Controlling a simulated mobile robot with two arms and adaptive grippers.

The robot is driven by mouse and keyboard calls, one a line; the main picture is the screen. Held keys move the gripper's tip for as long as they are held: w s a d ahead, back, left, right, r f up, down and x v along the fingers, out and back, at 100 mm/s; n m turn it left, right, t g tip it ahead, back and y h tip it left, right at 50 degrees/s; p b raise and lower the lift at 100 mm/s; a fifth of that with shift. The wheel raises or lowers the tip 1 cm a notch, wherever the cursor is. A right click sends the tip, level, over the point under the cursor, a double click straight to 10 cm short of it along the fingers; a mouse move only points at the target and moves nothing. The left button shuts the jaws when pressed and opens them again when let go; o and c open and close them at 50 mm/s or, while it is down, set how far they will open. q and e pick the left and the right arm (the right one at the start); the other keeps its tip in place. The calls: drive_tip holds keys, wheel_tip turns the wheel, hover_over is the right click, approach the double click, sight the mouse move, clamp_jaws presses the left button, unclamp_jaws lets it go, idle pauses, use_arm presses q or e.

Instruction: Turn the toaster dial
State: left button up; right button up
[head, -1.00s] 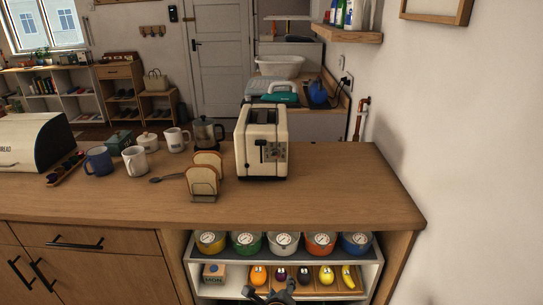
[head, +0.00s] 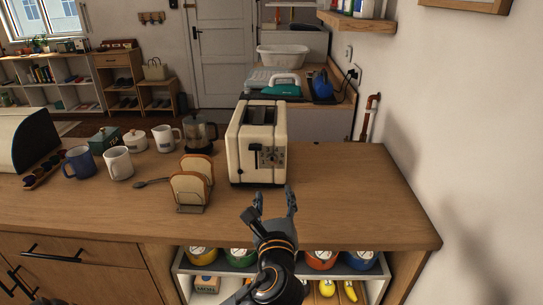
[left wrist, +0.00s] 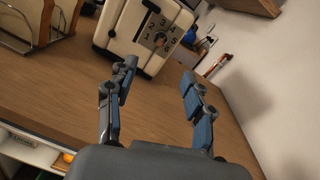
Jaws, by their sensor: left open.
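The cream toaster (head: 240,140) stands upright on the wooden counter, its front panel facing me. Its dial (head: 271,157) sits on a dark numbered panel at the front; it also shows in the left wrist view (left wrist: 160,39), near the top. A dark lever slot is left of the panel. My left gripper (head: 274,196) is open and empty, in front of and below the dial, apart from the toaster. In the left wrist view its two blue-padded fingers (left wrist: 158,73) are spread, pointing toward the toaster. My right gripper is not seen.
A rack with bread slices (head: 190,190) stands left of the toaster, with a spoon, mugs and a glass press (head: 200,135) beyond. The counter right of the toaster (head: 345,185) is clear up to the wall. Colored pots (head: 321,259) sit on the shelf below.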

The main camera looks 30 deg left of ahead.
sight(272, 160)
use_arm(q)
drive_tip(key=x, duration=1.2)
drive_tip(key=shift+w+a+r+p, duration=0.1)
drive_tip(key=shift+a+r+p, duration=0.05)
drive_tip(key=shift+r+p, duration=0.25)
drive_tip(key=shift+w+a, duration=0.3)
drive_tip(key=shift+w, duration=0.25)
drive_tip(key=c, duration=0.8)
clamp_jaws()
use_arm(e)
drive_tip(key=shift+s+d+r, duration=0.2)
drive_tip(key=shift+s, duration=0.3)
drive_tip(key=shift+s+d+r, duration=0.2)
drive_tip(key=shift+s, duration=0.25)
